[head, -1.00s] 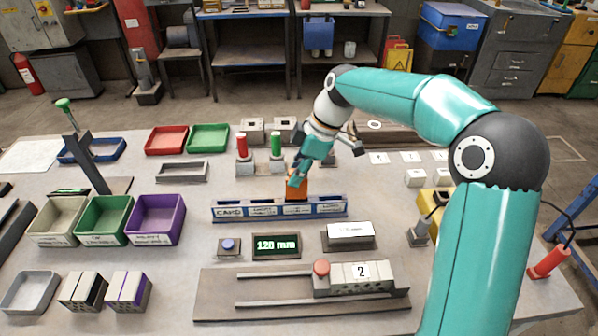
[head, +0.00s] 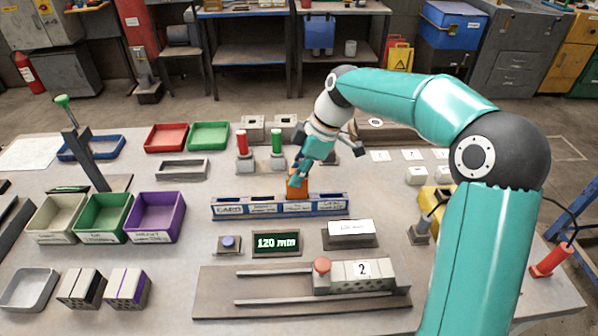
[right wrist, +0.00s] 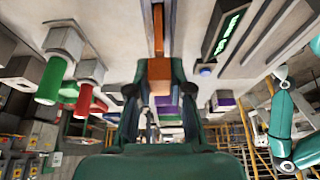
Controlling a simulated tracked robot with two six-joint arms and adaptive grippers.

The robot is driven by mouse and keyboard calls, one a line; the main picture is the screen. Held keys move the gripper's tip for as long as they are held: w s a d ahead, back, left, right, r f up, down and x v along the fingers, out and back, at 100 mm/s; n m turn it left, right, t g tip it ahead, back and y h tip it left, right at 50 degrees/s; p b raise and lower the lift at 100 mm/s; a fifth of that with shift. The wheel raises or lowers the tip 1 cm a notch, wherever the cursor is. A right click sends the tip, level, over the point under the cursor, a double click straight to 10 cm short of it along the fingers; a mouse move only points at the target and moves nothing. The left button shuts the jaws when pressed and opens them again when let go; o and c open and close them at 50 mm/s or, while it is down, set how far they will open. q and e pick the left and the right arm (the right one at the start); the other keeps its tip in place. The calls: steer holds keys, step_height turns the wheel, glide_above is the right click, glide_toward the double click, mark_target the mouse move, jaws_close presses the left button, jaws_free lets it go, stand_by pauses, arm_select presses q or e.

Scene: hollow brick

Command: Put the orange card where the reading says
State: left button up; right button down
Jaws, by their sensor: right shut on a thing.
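The orange card (head: 298,189) stands upright at the blue rack (head: 232,210) marked CARD, near the middle of its length. My right gripper (head: 296,179) is shut on the card's upper part from above. In the right wrist view the card (right wrist: 159,76) sits between the two fingers. I cannot tell whether its lower edge rests in the rack. The rack's smaller labels are too small to read. The display (head: 276,244) in front of the rack reads 120 mm in green. My left gripper is not in view.
Purple (head: 172,237), green and beige bins stand to the left. A blue button (head: 228,244) and a white-topped block (head: 350,228) flank the display.

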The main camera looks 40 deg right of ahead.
steer(key=shift+f+b, duration=1.4)
steer(key=shift+f, duration=0.4)
steer(key=c, duration=1)
jaws_free()
steer(key=shift+r, duration=0.1)
steer(key=shift+d+r, duration=0.2)
steer(key=shift+r, duration=0.3)
steer(key=v, duration=1)
steer(key=shift+s+d+r, duration=0.1)
steer(key=shift+s+r, duration=0.15)
steer(key=shift+r, duration=0.1)
